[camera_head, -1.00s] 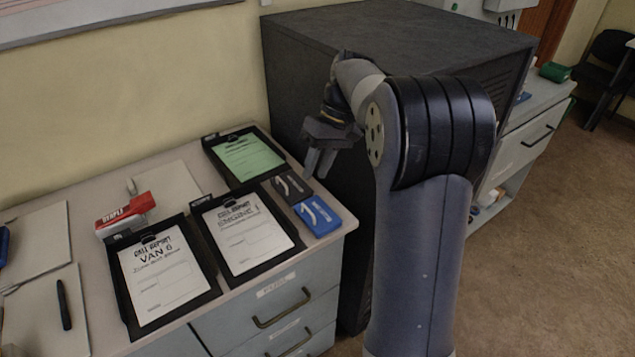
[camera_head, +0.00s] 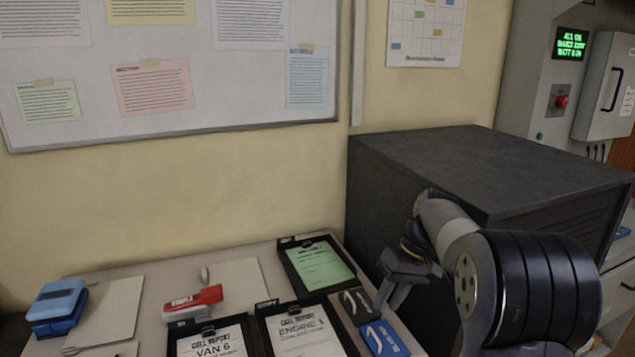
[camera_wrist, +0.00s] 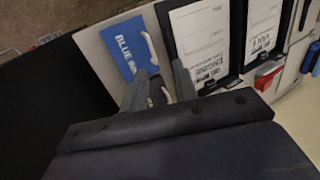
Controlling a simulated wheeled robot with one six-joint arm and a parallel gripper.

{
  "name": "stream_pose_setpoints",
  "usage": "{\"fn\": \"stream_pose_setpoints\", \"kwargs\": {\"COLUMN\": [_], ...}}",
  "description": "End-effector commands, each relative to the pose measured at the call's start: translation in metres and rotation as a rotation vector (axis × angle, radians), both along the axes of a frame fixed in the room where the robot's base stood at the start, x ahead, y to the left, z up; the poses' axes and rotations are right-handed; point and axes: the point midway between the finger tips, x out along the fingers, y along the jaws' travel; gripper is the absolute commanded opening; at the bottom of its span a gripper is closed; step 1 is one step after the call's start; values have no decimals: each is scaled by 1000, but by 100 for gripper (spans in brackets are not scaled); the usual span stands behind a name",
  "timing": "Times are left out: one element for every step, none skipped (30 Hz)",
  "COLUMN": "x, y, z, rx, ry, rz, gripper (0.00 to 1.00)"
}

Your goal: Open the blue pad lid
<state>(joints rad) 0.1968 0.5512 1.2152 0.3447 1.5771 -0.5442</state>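The blue pad (camera_head: 386,339) is a flat blue case with white lettering and a pale curved handle on its lid. It lies at the table's right edge, and its lid looks shut. In the wrist view the blue pad (camera_wrist: 124,46) reads "BLUE" and lies beyond my fingers. A black pad (camera_head: 356,302) of the same shape lies just behind it, partly hidden by my fingers in the wrist view. My gripper (camera_head: 392,292) is above and to the right of the pads. Its two fingers stand apart in the wrist view (camera_wrist: 158,85), with nothing held between them.
Clipboards with a green sheet (camera_head: 319,264), an ENGINE 1 form (camera_head: 304,335) and a VAN 6 form (camera_head: 212,345) lie left of the pads. A tall dark cabinet (camera_head: 450,165) stands behind my arm.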

Motion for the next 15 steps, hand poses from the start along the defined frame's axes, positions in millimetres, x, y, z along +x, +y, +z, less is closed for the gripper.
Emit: {"fn": "stream_pose_setpoints", "kwargs": {"x": [-1, -1, -1, -1, -1, -1, -1, -1, -1, -2, -2, -2, -3, -3, -3], "y": [0, 0, 0, 0, 0, 0, 0, 1, 4, 6, 7, 8, 9, 10, 10], "z": [-11, -17, -25, -31, -37, -45, -51, -56, -58, -59, -59, -60, -60, -60, -61], "rx": [1, 1, 1, 1, 1, 1, 1, -1, -31, -49, -65, -85, -97, -109, -121], "ry": [5, 6, 6, 5, 5, 5, 6, 4, -11, -16, -21, -27, -32, -35, -38], "rz": [0, -1, -1, 0, 0, 0, 0, 0, 5, 5, 4, 4, 4, 4, 4], "gripper": [28, 28, 28, 28, 28, 28, 28, 28, 28, 28, 28, 28, 28, 28, 28]}}
